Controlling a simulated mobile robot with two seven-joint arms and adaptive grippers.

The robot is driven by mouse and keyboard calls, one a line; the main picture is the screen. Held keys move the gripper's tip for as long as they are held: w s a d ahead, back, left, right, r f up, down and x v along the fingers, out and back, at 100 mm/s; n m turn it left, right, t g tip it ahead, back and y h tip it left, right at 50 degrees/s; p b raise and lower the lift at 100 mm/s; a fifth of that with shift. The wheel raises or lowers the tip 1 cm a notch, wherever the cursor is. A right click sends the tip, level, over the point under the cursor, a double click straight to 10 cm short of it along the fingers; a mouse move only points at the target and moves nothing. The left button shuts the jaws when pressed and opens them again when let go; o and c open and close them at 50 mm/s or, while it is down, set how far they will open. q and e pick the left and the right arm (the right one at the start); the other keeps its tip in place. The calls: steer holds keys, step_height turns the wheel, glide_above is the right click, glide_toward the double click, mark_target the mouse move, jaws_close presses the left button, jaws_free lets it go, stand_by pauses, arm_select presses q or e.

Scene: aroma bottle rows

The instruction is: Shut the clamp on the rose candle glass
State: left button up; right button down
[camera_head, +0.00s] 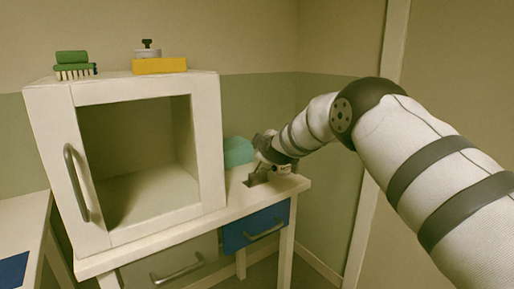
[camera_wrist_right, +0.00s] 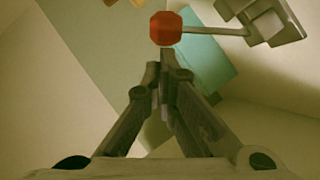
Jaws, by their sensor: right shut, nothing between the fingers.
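In the right wrist view a red knob (camera_wrist_right: 166,28) sits on the end of a thin rod that runs right to a grey metal bracket (camera_wrist_right: 262,20); this looks like a clamp with its handle. My right gripper (camera_wrist_right: 163,68) is shut and empty, its fingertips just below the knob in the picture; I cannot tell whether they touch. In the head view my right gripper (camera_head: 257,180) is low over the right end of the table, beside the cabinet, and hides most of the clamp. I cannot make out a rose candle glass. My left gripper is out of view.
A white open-fronted cabinet (camera_head: 211,150) stands on the table (camera_head: 232,205), left of my gripper. A teal block (camera_head: 238,150) is close behind the gripper. A green brush (camera_head: 73,58) and a yellow block (camera_head: 159,66) lie on the cabinet. A blue drawer (camera_head: 255,228) is below.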

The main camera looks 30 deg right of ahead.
steer(key=shift+d+f+m, duration=0.15)
steer(key=shift+d+m, duration=0.15)
steer(key=shift+d, duration=0.1)
stand_by(0.4)
